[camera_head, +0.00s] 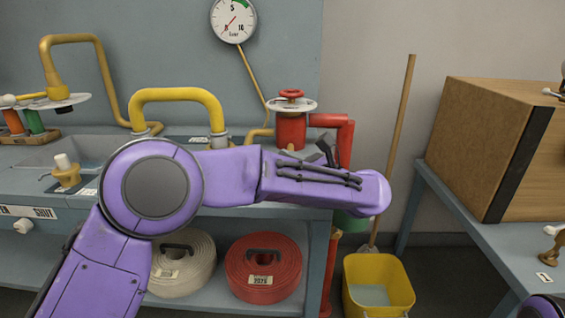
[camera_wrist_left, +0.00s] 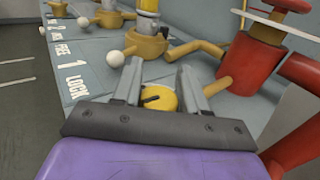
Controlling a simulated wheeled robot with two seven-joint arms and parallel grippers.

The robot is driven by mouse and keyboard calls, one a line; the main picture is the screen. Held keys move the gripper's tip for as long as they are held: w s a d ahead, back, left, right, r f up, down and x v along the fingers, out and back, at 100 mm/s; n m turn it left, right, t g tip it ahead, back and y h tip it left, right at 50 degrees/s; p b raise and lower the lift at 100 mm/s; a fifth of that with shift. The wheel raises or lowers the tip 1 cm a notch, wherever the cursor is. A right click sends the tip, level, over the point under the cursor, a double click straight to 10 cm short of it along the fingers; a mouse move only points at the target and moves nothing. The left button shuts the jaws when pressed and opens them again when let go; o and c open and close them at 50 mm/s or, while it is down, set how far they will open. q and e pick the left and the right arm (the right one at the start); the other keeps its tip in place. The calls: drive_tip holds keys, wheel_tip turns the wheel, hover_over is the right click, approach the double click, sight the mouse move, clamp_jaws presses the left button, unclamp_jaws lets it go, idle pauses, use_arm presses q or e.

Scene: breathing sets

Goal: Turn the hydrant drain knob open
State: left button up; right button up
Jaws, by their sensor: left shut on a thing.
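The red hydrant (camera_head: 291,132) stands on the back bench with a red handwheel and a white disc on top. It also shows in the left wrist view (camera_wrist_left: 246,65), with a short brass stub on its lower side. A round yellow knob (camera_wrist_left: 158,98) with a dark pointer bar lies between the fingers of my left gripper (camera_wrist_left: 160,70). The fingers are shut on its sides. I take it for the drain knob; its lower part is hidden by the gripper. In the head view my purple left arm covers the knob. My right gripper is out of view.
Brass valves with white balls (camera_wrist_left: 116,59) and lettering line the bench edge. A yellow bent pipe (camera_head: 178,96) and a gauge (camera_head: 233,20) are behind. Hose coils (camera_head: 264,268) lie below. A yellow bucket (camera_head: 378,290) and a wooden box (camera_head: 470,140) are at right.

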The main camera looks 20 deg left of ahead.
use_arm(q)
drive_tip(key=o, duration=1)
drive_tip(key=shift+c, duration=0.2)
drive_tip(key=v, duration=1)
drive_tip(key=shift+s+d, duration=0.1)
drive_tip(key=shift+d, duration=0.1)
